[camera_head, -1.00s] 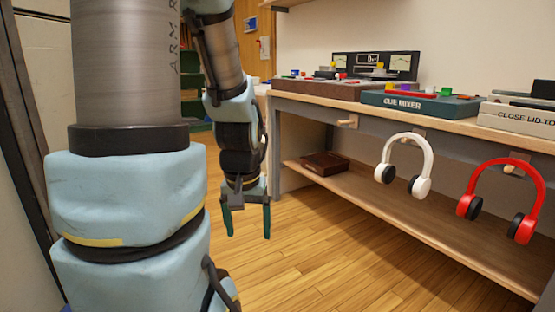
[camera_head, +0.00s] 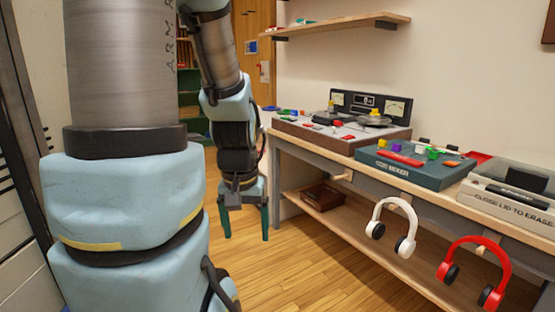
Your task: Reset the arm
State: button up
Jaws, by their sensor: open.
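My arm stands large at the left of the head view, light blue and grey, and bends down at the elbow. My gripper (camera_head: 246,222) hangs at its end, pointing down, with two dark green fingers apart and nothing between them. It is in front of the left end of the workbench, over the wooden floor. It touches nothing that I can see.
The workbench (camera_head: 345,182) runs along the right, bearing a tape deck (camera_head: 340,133), a cue mixer (camera_head: 415,168) and a lidded box (camera_head: 512,192). White headphones (camera_head: 393,222) and red headphones (camera_head: 478,268) hang at its front. A brown box (camera_head: 323,195) lies on the lower shelf. The floor (camera_head: 300,270) is clear.

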notch_tip(320, 180, up, 15)
jog(key=p, duration=1.3)
